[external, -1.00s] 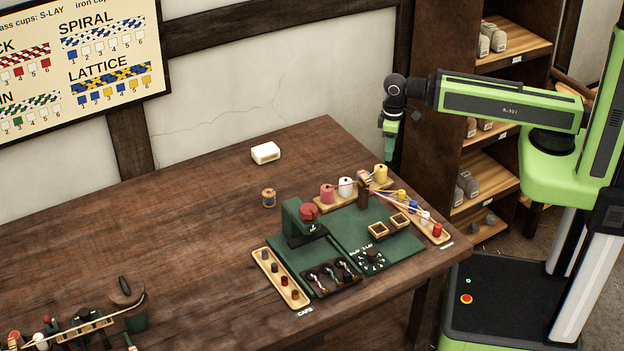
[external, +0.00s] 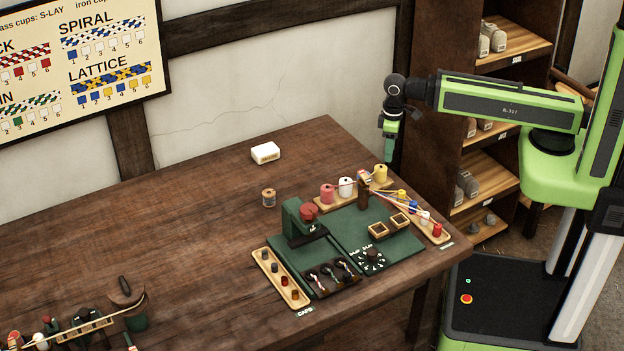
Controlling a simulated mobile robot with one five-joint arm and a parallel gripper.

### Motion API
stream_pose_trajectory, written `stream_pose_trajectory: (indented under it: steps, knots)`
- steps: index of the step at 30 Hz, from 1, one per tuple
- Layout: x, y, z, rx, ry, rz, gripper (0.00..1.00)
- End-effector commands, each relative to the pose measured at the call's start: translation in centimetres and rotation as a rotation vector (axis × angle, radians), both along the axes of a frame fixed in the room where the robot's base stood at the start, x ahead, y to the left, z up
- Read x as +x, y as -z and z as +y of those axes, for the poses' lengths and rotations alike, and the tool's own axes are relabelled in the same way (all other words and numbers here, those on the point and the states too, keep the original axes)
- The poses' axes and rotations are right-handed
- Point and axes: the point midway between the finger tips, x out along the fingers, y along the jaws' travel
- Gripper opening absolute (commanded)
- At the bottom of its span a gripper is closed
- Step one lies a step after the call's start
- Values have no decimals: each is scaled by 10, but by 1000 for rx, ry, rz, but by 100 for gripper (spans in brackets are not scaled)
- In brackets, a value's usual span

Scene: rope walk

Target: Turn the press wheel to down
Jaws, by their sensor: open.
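The press (external: 293,222) is a dark green upright block on a green base on the table. Its wheel (external: 309,211) is a small red disc at the upper right of the block; its exact setting is too small to read. My gripper (external: 389,157) hangs from the arm beyond the table's back right edge, pointing down. It is empty and well apart from the wheel, above and to its right. Its fingertips are small in this view.
A rack with red, white and yellow spools (external: 346,187) stands behind the press. A caps tray (external: 281,279) lies in front left, a dial (external: 372,257) and small wooden boxes (external: 379,230) to the right. A white block (external: 265,153) sits at the back. The table's middle left is clear.

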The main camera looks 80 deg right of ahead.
Motion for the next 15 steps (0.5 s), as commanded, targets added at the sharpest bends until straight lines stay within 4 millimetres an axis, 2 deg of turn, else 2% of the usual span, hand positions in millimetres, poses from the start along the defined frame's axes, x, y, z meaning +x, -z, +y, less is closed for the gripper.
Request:
stream_pose_trajectory:
  steps: [1, 4, 7, 11, 14, 15]
  knots:
    - [0, 0, 0, 0, -42, 0, 53]
    - [0, 0, 0, 0, -262, 0, 66]
    - [18, 0, 0, 0, -619, 0, 66]
    - [62, -7, 5, 0, -1136, 0, 66]
    - [103, -35, 32, 0, -1569, 0, 66]
    - [120, -49, 48, 0, -1749, 0, 66]
